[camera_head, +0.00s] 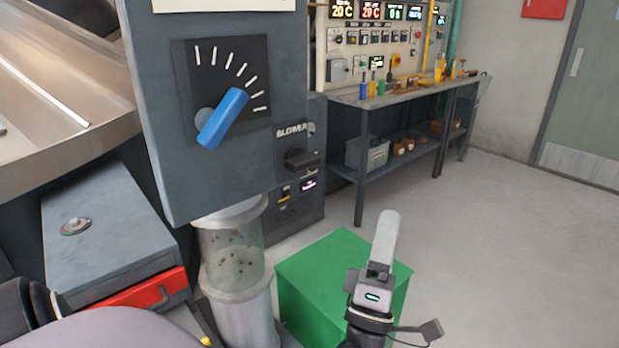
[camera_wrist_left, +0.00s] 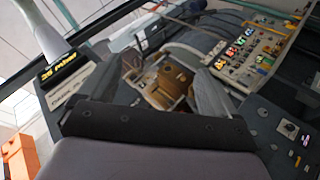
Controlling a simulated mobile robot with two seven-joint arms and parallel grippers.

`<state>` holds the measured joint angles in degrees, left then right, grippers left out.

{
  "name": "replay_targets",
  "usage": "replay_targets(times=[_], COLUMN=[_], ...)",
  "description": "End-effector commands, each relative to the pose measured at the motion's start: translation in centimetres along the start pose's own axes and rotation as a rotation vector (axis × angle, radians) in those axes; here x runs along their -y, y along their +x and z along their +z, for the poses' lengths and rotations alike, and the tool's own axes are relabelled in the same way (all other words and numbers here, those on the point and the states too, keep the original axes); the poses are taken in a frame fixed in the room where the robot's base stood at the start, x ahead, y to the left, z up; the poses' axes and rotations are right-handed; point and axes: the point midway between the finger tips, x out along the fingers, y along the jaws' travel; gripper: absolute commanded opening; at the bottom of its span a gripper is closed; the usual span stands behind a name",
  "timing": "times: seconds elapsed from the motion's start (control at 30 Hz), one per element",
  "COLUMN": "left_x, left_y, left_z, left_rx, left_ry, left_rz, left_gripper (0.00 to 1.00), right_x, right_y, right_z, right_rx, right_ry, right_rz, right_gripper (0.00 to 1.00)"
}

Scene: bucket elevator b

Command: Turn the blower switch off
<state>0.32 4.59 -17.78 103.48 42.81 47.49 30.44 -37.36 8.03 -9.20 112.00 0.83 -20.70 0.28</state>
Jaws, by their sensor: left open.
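The blower switch (camera_head: 301,160) is a black knob, its handle roughly level, on a dark grey box beneath a white BLOWER label (camera_head: 291,130) in the head view. One grey finger shows there, pointing up. In the left wrist view the left gripper (camera_wrist_left: 165,88) shows its two grey fingers spread, with nothing clearly held between them.
A grey panel with a big blue knob (camera_head: 222,118) hangs left of the switch, above a clear cylinder (camera_head: 233,255). A green box (camera_head: 318,285) stands on the floor. A workbench (camera_head: 400,92) with tools stands behind. The floor at right is clear.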

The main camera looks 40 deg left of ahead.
Motion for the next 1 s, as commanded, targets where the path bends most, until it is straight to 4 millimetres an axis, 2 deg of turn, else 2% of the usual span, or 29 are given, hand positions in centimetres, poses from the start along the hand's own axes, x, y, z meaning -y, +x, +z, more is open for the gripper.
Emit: replay_targets(times=[0.1,0.2,0.33,0.5,0.77,1.0], left_x=[-1.4,-2.0,-2.2,-2.0,-1.9,-1.9], left_y=[2.4,3.5,4.0,3.8,4.1,6.1], left_z=[-2.5,-4.6,-6.7,-8.1,-9.2,-12.1], left_rx=[-0.230,-0.416,-0.630,-0.826,-0.922,-0.920], left_ry=[-0.220,-0.395,-0.592,-0.758,-0.830,-0.827], left_rz=[0.111,0.194,0.287,0.370,0.409,0.410], left_gripper=[0.92,0.92,0.92,0.92,0.92,0.92], right_x=[0.0,0.1,0.1,0.1,0.1,0.0], right_y=[0.6,1.0,1.4,1.7,1.6,1.0], right_z=[0.7,1.1,1.4,1.8,1.6,1.1], right_rx=[-0.002,-0.004,-0.007,-0.007,-0.007,-0.004], right_ry=[0.001,0.001,0.002,0.002,0.001,-0.005], right_rz=[-0.001,-0.002,-0.002,-0.003,-0.003,-0.001], right_gripper=[0.43,0.43,0.43,0.43,0.43,0.43])
